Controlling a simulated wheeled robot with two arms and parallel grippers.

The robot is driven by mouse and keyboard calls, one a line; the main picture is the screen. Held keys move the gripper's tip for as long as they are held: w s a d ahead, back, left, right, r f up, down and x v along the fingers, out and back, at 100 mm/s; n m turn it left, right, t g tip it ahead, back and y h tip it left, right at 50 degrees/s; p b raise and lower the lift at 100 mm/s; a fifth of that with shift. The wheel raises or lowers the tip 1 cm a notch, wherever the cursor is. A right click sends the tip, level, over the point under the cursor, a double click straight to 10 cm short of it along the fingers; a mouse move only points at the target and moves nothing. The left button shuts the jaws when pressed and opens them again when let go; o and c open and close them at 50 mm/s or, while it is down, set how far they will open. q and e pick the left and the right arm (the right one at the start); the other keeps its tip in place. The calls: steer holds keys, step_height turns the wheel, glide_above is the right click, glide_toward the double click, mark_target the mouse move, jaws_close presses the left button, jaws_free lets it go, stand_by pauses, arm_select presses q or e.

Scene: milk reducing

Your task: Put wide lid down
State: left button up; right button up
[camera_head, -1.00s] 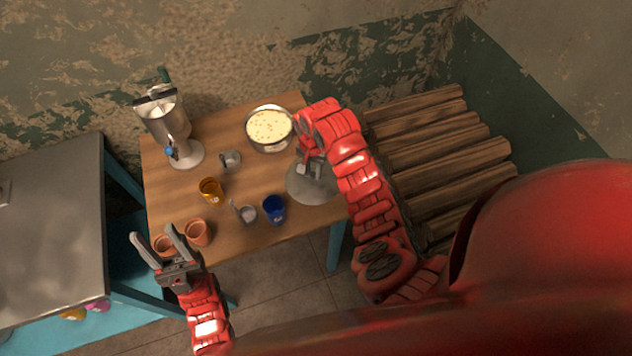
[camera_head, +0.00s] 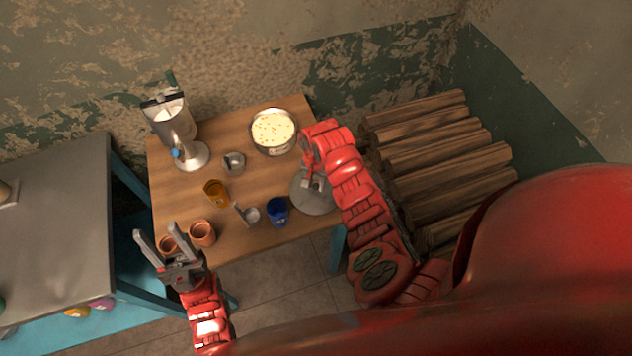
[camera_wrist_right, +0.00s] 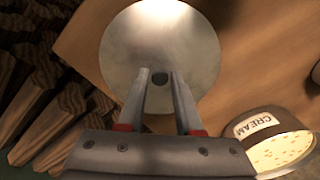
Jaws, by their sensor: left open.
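The wide lid (camera_head: 308,202) is a round grey metal disc with a small dark knob. It is over the right front edge of the wooden table, close to the tabletop; whether it touches is hard to tell. My right gripper (camera_head: 312,183) is above it, with its fingers on both sides of the knob. In the right wrist view the lid (camera_wrist_right: 125,45) lies flat ahead of the fingers, and the knob sits between the fingertips of the right gripper (camera_wrist_right: 160,76).
On the table (camera_head: 250,182) are a cream pot (camera_head: 273,131), a blue cup (camera_head: 277,212), an amber cup (camera_head: 215,193), small metal cups (camera_head: 234,162), terracotta pots (camera_head: 202,233) and a dispenser (camera_head: 178,135). Logs (camera_head: 430,150) lie to the right.

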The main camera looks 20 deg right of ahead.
steer(key=shift+o, duration=1.3)
